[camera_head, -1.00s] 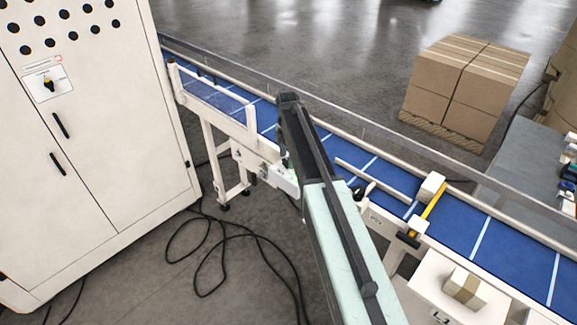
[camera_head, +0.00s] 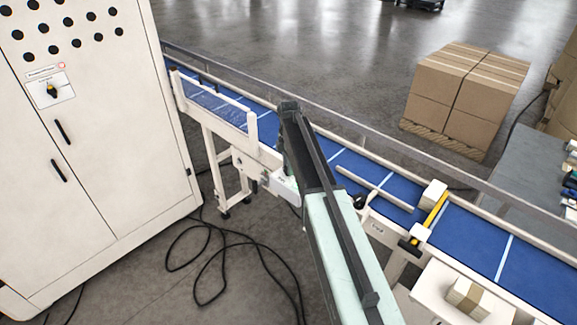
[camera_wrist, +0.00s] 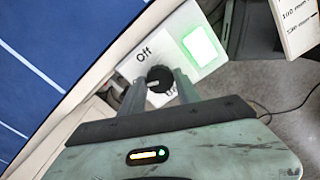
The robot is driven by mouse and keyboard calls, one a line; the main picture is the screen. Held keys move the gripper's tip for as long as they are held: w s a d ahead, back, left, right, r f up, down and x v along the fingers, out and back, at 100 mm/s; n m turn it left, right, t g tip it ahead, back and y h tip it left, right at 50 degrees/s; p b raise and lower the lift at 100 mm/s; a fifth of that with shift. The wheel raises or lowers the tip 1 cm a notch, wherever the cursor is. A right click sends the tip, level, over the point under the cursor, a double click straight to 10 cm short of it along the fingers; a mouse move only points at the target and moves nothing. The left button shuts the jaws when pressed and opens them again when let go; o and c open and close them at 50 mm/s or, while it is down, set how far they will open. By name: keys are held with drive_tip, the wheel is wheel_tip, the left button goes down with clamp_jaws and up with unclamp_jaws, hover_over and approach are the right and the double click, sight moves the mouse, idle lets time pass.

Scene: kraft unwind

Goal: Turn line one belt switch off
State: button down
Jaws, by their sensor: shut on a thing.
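The belt switch is a black round knob (camera_wrist: 160,79) on a white plate (camera_wrist: 205,68) in the wrist view. "Off" is printed above-left of the knob; a second label below it is mostly hidden. A square green lamp (camera_wrist: 202,48) on the plate is lit. My gripper (camera_wrist: 160,88) is shut on the knob, one finger on each side. A pale mark shows on the knob, but its exact setting is hard to read. In the head view my arm hides most of the white switch box (camera_head: 284,187) beside the conveyor.
The blue belt (camera_head: 470,245) with pale stripes runs diagonally past my arm. A white cabinet (camera_head: 95,190) with another rotary switch (camera_head: 52,91) stands left. Black cables (camera_head: 215,250) lie on the floor. Stacked cartons (camera_head: 465,95) stand beyond the conveyor.

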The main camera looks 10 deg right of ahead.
drive_tip(key=m, duration=1.2)
drive_tip(key=shift+m, duration=0.4)
idle(0.3)
drive_tip(key=c, duration=0.9)
unclamp_jaws()
wheel_tip(320, 180, up, 8)
drive_tip(key=p, duration=0.8)
drive_tip(key=shift+f, duration=0.1)
